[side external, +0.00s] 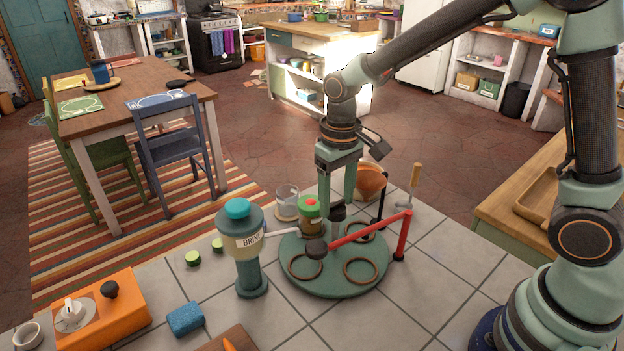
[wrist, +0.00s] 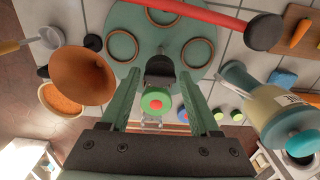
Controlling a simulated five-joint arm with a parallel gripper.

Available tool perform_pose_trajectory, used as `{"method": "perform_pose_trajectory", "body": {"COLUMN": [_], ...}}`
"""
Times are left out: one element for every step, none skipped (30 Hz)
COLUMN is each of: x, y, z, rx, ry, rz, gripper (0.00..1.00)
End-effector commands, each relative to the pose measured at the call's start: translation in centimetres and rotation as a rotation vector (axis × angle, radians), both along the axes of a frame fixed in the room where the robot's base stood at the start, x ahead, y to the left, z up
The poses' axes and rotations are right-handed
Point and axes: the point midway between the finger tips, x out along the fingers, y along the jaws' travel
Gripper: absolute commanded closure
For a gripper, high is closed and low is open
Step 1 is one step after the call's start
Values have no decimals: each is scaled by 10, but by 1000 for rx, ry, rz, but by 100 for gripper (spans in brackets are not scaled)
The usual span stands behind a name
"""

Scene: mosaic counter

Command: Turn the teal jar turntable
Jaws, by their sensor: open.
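The teal turntable (side external: 335,283) is a round disc on the tiled counter, with several brown rings on top. It also shows at the top of the wrist view (wrist: 160,15). A jar with a green and red lid (side external: 310,213) stands at its far left part. A post with a dark knob (side external: 337,212) rises from the turntable. My gripper (side external: 337,203) points down, open, with its fingertips around or just above this knob. In the wrist view the knob (wrist: 160,68) shows between the fingertips; contact cannot be told. The jar lid (wrist: 158,100) appears farther back between the fingers.
A red bar (side external: 365,229) with a dark end knob (side external: 316,249) crosses above the turntable from a red post. A brine dispenser (side external: 245,242) stands left, its spout towards the disc. A copper funnel (wrist: 82,75) is close beside my gripper. Green lids (side external: 193,258) lie left.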

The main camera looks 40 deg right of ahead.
Motion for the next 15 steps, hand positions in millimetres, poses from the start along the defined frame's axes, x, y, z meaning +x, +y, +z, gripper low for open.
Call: {"method": "perform_pose_trajectory", "body": {"x": [0, 0, 0, 0, 0, 0, 0, 0, 0, 0, 0, 0, 0, 0, 0], "y": [0, 0, 0, 0, 0, 0, 0, 0, 0, 0, 0, 0, 0, 0, 0], "z": [-3, -4, -5, -5, -6, -6, -6, -6, -6, -6, -6, -6, -5, -5, -5], "rx": [0, 0, 0, 0, 0, 0, 0, 0, 0, 0, 0, 0, 0, 0, 0], "ry": [1, 0, -1, -1, -1, -1, -1, -1, -1, -1, -1, -1, -1, -1, -1], "rz": [0, 0, 0, 0, 0, 0, 0, 0, 0, 0, 0, 0, 0, 0, 0], "gripper": [38, 38, 38, 38, 38, 38, 38, 38, 38, 38, 38, 53, 64, 76, 91]}}
